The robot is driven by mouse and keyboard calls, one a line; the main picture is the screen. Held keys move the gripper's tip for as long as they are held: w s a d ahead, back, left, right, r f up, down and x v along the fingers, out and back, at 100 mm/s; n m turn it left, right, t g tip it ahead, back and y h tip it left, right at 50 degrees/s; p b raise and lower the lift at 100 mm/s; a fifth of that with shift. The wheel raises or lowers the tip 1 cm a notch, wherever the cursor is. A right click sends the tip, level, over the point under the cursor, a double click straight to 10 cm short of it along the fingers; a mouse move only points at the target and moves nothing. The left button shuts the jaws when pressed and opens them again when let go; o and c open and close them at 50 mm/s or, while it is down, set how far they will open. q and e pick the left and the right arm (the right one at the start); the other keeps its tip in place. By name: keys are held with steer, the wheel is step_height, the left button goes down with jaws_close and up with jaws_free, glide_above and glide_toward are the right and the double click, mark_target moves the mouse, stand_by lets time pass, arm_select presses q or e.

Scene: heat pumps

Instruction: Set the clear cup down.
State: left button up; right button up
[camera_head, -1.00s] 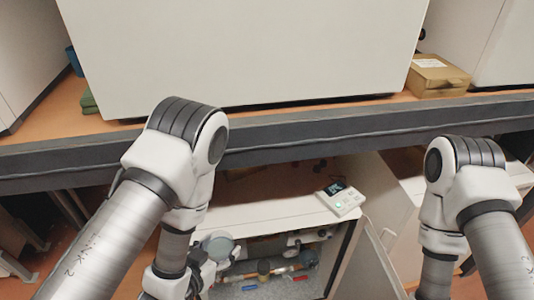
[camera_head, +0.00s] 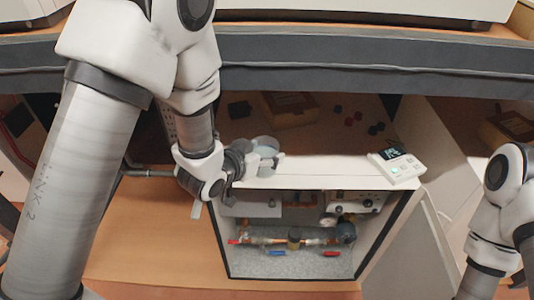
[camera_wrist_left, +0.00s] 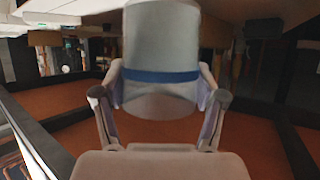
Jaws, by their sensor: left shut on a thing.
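The clear cup (camera_head: 265,147) is greyish and see-through in the head view, at the left end of the white cabinet's top. In the left wrist view the cup (camera_wrist_left: 160,45) fills the upper middle, with a blue band around it. My left gripper (camera_head: 252,161) is shut on the cup, with one finger on each side of it in the wrist view. I cannot tell whether the cup touches the cabinet top (camera_head: 320,172). My right arm shows at the right edge, but its gripper is out of view.
A white controller with a lit display (camera_head: 397,165) lies at the right of the cabinet top. The cabinet front is open, showing pipes and valves (camera_head: 293,240). Small dark and red blocks (camera_head: 358,117) and a brown box (camera_head: 288,108) lie behind. A dark-edged shelf (camera_head: 350,72) spans above.

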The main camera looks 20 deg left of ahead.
mark_target(262, 153)
arm_select(q)
steer(key=w, duration=0.4)
steer(key=shift+w+a+f, duration=0.15)
steer(key=shift+w+a, duration=0.1)
steer(key=shift+a, duration=0.15)
steer(key=shift+w+f, duration=0.15)
steer(key=shift+f, duration=0.2)
step_height(262, 153, down, 2)
steer(key=shift+f, duration=0.55)
steer(key=shift+f, duration=0.15)
steer(key=o, duration=1.4)
